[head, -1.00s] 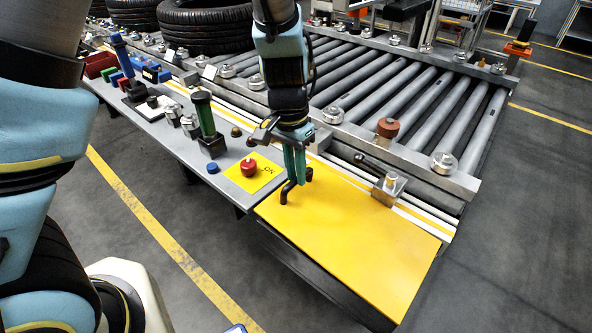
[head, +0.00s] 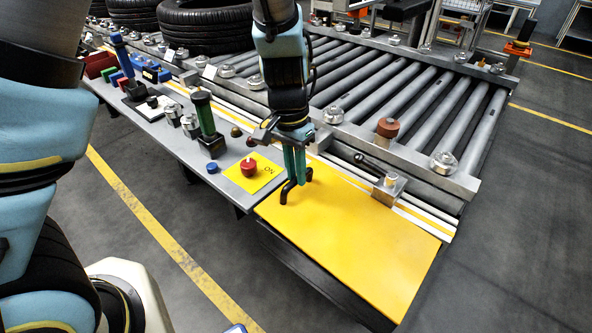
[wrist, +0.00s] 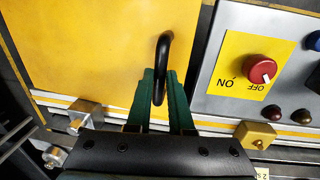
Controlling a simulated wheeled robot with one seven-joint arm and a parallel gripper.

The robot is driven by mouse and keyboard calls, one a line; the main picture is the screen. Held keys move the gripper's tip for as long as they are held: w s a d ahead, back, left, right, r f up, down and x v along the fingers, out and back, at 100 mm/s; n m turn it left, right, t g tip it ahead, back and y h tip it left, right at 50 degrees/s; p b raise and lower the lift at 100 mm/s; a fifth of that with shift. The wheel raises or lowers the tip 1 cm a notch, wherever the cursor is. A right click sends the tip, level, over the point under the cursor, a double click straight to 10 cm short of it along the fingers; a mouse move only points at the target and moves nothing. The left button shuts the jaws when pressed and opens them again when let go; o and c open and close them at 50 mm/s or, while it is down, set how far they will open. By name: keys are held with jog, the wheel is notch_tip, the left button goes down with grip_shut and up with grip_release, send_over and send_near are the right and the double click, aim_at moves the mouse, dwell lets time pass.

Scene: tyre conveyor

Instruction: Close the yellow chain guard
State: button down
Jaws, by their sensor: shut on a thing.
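The yellow chain guard (head: 355,245) is a flat yellow panel at the near end of the conveyor. In the head view it lies flat, level with the grey control shelf beside it. It fills the upper left of the wrist view (wrist: 90,50). Its black bar handle (head: 285,194) stands near the panel's left edge and also shows in the wrist view (wrist: 163,45). My gripper (head: 295,178) has green fingers and points down at the handle. In the wrist view the fingers (wrist: 160,100) are shut on the handle, one on each side.
A red ON/OFF knob (head: 249,167) on a yellow plate sits just left of the guard. A green cylinder (head: 205,118) and a blue button (head: 212,167) stand farther left. A lever with a metal block (head: 389,188) stands behind the guard, beside the rollers (head: 425,110).

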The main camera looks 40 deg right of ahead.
aim_at(295, 191)
jog(key=shift+f, duration=0.1)
jog(key=f+b, duration=0.2)
jog(key=f, duration=0.1)
jog(key=shift+w+a+b, duration=0.1)
jog(key=shift+w+b, duration=0.2)
jog(key=shift+w, duration=0.05)
jog(key=shift+r, duration=0.2)
jog(key=c, duration=0.8)
grip_release()
jog(key=shift+r, duration=0.1)
notch_tip(295, 191, up, 11)
jog(key=w, duration=0.1)
jog(key=shift+a+f+b, duration=0.15)
jog(key=shift+f+b, duration=0.05)
jog(key=shift+b, duration=0.15)
jog(key=shift+w, duration=0.1)
